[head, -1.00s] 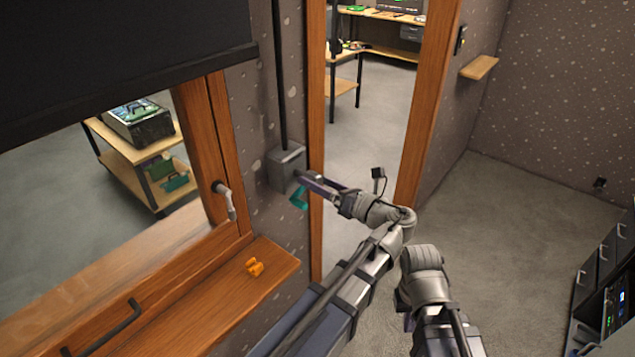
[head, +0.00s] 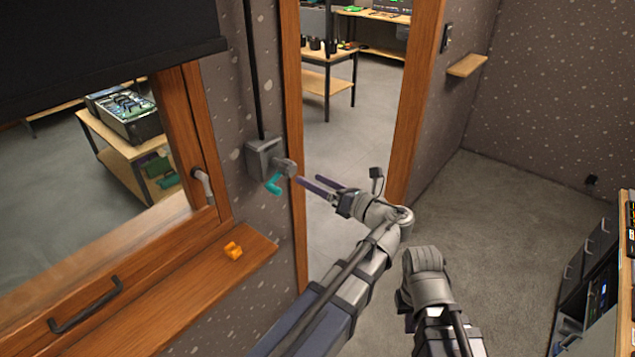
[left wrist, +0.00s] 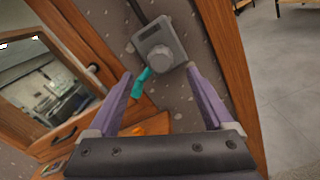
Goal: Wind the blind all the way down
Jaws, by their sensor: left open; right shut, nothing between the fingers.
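The dark blind (head: 100,40) hangs over the upper part of the wood-framed window, with glass bare below its bottom edge. The grey winder box (head: 262,158) is on the wall right of the window, with a rod or cord running up from it. Its crank has a teal handle (head: 274,184) pointing down and left; box (left wrist: 158,42) and handle (left wrist: 140,84) also show in the left wrist view. My left gripper (head: 316,186) is open and empty, right of the crank and apart from it. My right arm (head: 430,290) shows at the lower middle, but its fingers are hidden.
An orange object (head: 233,250) lies on the wooden sill (head: 190,282) below the winder. A window handle (head: 203,183) sticks out left of the box. The door frame (head: 292,120) stands just right of it.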

